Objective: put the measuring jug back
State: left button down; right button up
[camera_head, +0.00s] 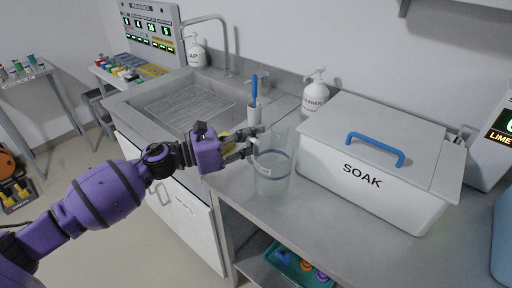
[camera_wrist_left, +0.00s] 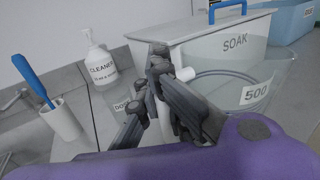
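The measuring jug (camera_head: 272,176) is clear, with a dark band and a pale label, and stands upright at the counter's front, left of the SOAK box. I cannot tell whether its base touches the counter. In the left wrist view the jug (camera_wrist_left: 232,84) fills the right side, with a 500 label and a pale handle (camera_wrist_left: 185,74). My left gripper (camera_head: 252,146) is at the jug's left side. In the left wrist view its fingers (camera_wrist_left: 160,62) close around the pale handle, partly hiding it. My right gripper is out of view.
The white SOAK box (camera_head: 350,175) with a blue-handled lid stands right of the jug. Behind are a cup with a blue brush (camera_head: 254,114) and a cleaner bottle (camera_head: 315,95). A sink (camera_head: 180,105) lies left. A teal tray (camera_head: 290,268) sits on the shelf below.

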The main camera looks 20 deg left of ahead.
pick_arm(q)
jog(key=shift+f, duration=1.45)
jog(key=c, duration=1.9)
grip_release()
jog(key=shift+s, duration=0.1)
